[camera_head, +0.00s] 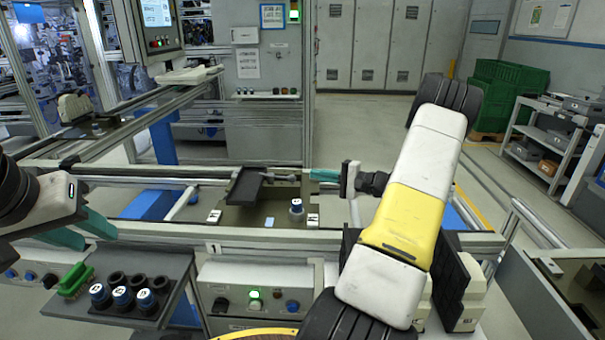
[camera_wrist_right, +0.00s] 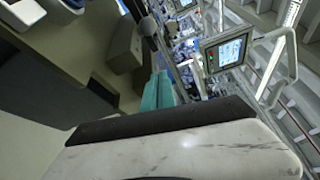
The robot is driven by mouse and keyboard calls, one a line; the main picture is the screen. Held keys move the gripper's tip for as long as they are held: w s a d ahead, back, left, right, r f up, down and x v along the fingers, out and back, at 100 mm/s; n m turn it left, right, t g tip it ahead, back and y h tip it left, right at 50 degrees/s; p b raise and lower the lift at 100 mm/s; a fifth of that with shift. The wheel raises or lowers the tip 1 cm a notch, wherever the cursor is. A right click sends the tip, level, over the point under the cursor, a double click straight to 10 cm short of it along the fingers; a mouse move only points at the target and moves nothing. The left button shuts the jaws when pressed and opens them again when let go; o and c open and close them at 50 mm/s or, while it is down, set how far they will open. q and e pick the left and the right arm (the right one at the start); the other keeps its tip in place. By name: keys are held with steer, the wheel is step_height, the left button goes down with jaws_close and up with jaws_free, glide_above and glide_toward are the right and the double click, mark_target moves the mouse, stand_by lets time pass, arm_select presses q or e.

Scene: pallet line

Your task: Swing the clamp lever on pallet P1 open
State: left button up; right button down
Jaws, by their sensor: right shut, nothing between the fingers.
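Pallet P1 (camera_head: 240,217) is the olive-brown plate on the conveyor in the head view; I cannot read its name. A dark flat block (camera_head: 245,186) sits on its far left. A grey clamp lever (camera_head: 280,177) runs from that block rightward. My right gripper (camera_head: 308,175) has its teal fingers closed at the lever's right end; whether they touch is unclear. The teal fingers also show in the right wrist view (camera_wrist_right: 158,92), together with nothing between them. My left gripper (camera_head: 101,241) is open and empty at the left, over the near rail, well away from the pallet.
A blue-and-white cylinder (camera_head: 296,208) stands on the pallet's right part. A dark rack (camera_head: 130,312) with several capped cylinders and a green connector (camera_head: 75,280) is at the near left. A control box (camera_head: 254,290) with a lit green button sits below the front rail.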

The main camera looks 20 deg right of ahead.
steer(key=x, duration=0.6)
steer(key=s, duration=0.2)
steer(key=a, duration=0.1)
steer(key=shift+s+r, duration=0.35)
steer(key=shift+s, duration=0.05)
steer(key=shift+s+a+r, duration=0.1)
steer(key=shift+s+a, duration=0.25)
steer(key=shift+s, duration=0.15)
